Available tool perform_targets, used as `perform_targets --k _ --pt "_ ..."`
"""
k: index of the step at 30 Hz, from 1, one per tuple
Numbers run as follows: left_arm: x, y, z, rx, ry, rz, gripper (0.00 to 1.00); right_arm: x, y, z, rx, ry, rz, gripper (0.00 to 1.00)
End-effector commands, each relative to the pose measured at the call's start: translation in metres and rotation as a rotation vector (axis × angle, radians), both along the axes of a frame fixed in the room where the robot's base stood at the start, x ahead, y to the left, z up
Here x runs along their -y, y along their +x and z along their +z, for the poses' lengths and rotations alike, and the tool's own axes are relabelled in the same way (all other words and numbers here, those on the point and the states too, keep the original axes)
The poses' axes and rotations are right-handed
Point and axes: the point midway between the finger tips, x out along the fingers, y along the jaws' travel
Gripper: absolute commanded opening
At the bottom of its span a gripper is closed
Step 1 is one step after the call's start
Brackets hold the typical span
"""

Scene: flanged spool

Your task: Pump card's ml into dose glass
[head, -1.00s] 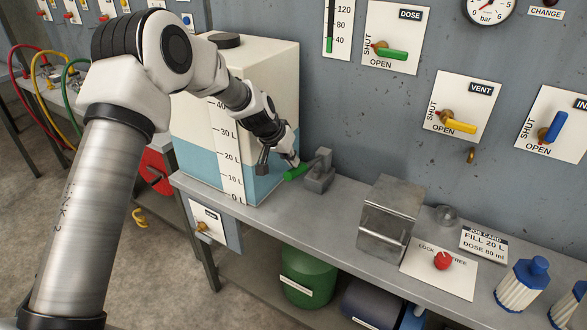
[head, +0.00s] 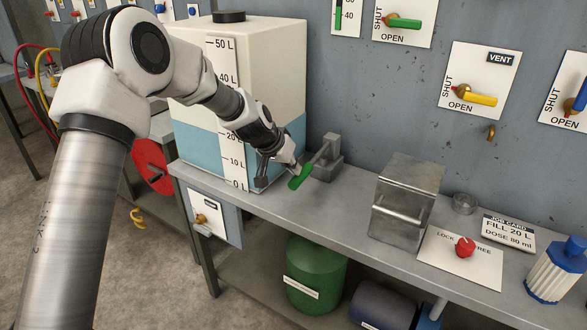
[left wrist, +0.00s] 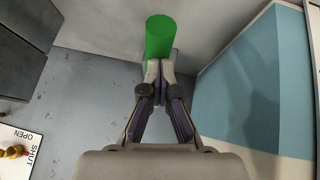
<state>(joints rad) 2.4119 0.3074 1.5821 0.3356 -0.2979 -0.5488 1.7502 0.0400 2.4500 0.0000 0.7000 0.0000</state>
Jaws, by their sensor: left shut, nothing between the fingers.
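The job card (head: 508,233) on the bench reads FILL 20 L, DOSE 80 ml. A grey pump block (head: 325,160) stands on the bench beside the tank, and its lever slopes down to a green grip (head: 300,178). My left gripper (head: 293,166) is shut and empty, its tips at the green grip; the left wrist view shows the grip (left wrist: 160,38) just beyond the fingertips, apparently touching. A scaled tube (head: 338,16) with a green column, perhaps the dose glass, is cut off at the top. The DOSE valve's green handle (head: 404,22) is level. My right gripper is out of view.
The tank (head: 270,65) with blue liquid stands left of the pump. The bench between pump and box is clear.

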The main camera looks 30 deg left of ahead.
Motion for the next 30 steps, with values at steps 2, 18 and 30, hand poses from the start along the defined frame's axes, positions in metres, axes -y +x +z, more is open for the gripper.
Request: perform_targets --k 2,18,30 --pt "0.002 -0.006 -0.011 -0.024 -0.004 -0.007 0.00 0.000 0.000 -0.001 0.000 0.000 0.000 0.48" --pt "0.002 -0.004 0.034 -0.012 -0.001 -0.004 0.00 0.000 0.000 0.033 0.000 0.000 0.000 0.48" --pt "-0.015 -0.066 0.091 0.002 -0.001 0.000 0.00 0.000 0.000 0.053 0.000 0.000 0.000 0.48"
